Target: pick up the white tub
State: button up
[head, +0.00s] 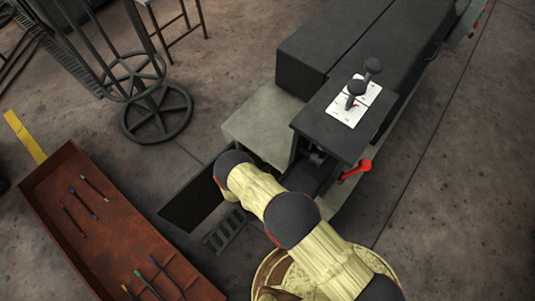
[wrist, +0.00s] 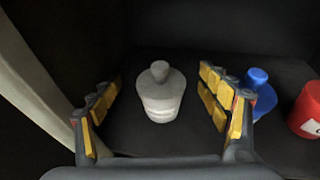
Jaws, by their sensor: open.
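The white tub (wrist: 160,103) shows in the wrist view as a pale, rounded container with a knob on top. It stands upright on a dark surface (wrist: 180,60) inside a dark space. My gripper (wrist: 160,97) is open in the wrist view, with yellow-padded fingers to the left and right of the tub. A gap shows on each side, and neither finger appears to touch it. In the head view my arm reaches into the dark machine, and the gripper and the tub are hidden there.
A blue container (wrist: 262,93) stands just beyond the right finger, and a red container (wrist: 306,112) is farther right. A pale wall edge (wrist: 35,75) runs along the left. In the head view, a control box with levers (head: 350,105) sits above, with a red handle (head: 356,170) beside it.

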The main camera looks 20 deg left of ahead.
jog(key=b+x, duration=0.1)
jog(key=x, duration=0.3)
jog(key=shift+w+d, duration=0.1)
jog(key=shift+w, duration=0.05)
jog(key=shift+c, duration=1.1)
grip_shut()
